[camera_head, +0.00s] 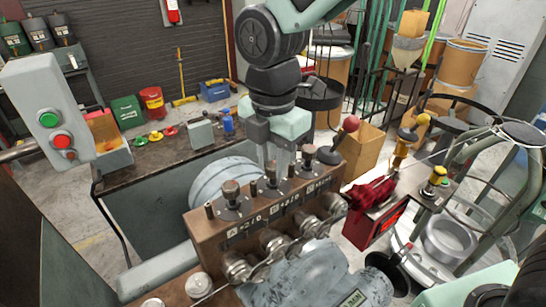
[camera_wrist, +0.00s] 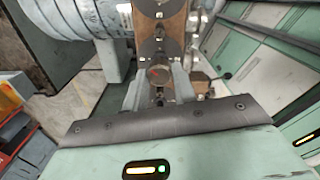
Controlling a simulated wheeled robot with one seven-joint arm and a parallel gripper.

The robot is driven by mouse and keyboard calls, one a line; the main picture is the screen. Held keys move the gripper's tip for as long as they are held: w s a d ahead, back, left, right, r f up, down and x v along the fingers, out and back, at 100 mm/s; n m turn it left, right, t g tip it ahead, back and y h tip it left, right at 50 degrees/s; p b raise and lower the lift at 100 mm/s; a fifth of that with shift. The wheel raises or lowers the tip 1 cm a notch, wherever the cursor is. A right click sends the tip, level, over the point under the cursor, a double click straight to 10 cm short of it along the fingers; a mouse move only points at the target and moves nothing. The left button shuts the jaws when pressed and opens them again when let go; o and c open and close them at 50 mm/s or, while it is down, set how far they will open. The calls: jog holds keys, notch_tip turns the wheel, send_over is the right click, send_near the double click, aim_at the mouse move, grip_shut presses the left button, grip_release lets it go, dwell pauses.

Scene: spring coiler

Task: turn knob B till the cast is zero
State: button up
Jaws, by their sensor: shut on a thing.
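The left knob (camera_head: 231,192) and right knob (camera_head: 308,153) stand free. My gripper (camera_head: 271,166) comes down from above, its pale fingers on either side of the middle knob (camera_head: 271,181), most of which they hide. In the wrist view the round top of this knob (camera_wrist: 158,73) sits between the two fingertips of my gripper (camera_wrist: 158,80), and they are shut on it.
Metal rollers (camera_head: 274,243) line the front of the block, with a wire running past them. A button box (camera_head: 48,119) hangs at left.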

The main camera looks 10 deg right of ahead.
jog(key=m, duration=0.7)
jog(key=m+b, duration=0.1)
jog(key=m, duration=0.3)
jog(key=shift+w, duration=0.1)
jog(key=m, duration=0.3)
jog(key=shift+m, duration=0.3)
jog(key=m+b, duration=0.1)
jog(key=m, duration=0.5)
jog(key=m+b, duration=0.1)
jog(key=m, duration=0.5)
jog(key=shift+m, duration=0.3)
jog(key=o, duration=1)
